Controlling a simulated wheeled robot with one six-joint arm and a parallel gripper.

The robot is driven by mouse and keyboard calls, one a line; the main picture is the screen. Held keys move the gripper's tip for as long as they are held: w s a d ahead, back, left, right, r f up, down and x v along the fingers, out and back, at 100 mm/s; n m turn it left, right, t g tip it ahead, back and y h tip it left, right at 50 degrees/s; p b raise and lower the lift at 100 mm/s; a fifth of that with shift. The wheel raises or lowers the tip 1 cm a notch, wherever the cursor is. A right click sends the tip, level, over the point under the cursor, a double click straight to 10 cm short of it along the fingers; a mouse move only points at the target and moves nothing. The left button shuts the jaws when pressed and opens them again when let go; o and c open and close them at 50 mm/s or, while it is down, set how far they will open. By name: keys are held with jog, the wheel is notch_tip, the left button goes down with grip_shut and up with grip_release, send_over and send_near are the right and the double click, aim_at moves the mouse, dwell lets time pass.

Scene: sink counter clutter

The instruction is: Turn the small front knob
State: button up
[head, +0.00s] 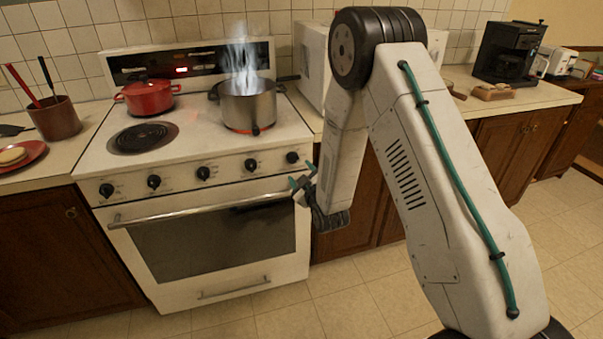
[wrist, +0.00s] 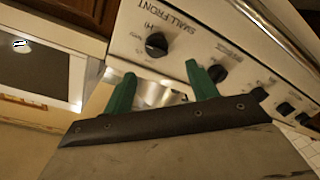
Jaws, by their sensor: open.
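The small front knob (wrist: 157,45) is black and round, beside the printed words SMALL FRONT on the white stove panel in the wrist view. It appears to be the rightmost knob (head: 292,157) of the row in the head view. My gripper (head: 302,175) is close to that end of the panel, a little below the knob. In the wrist view my gripper (wrist: 160,69) has its two green fingers spread apart with nothing held between them. The knob lies just past the fingertips and looks apart from them.
Several other black knobs (head: 203,173) line the panel, above the oven handle (head: 205,203). A steaming pot (head: 248,105) stands on a glowing burner at the right; a red pot (head: 148,98) is behind left. An empty coil (head: 142,137) is at front left. Floor in front is clear.

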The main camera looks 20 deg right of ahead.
aim_at(294, 160)
jog(key=shift+d, duration=0.25)
jog(key=w+m, duration=0.4)
jog(key=w+m+h, duration=0.1)
jog(key=w+m, duration=0.3)
jog(key=shift+w+a+f+t, duration=0.15)
jog(key=shift+a+f+t, duration=0.05)
jog(key=shift+t, duration=0.1)
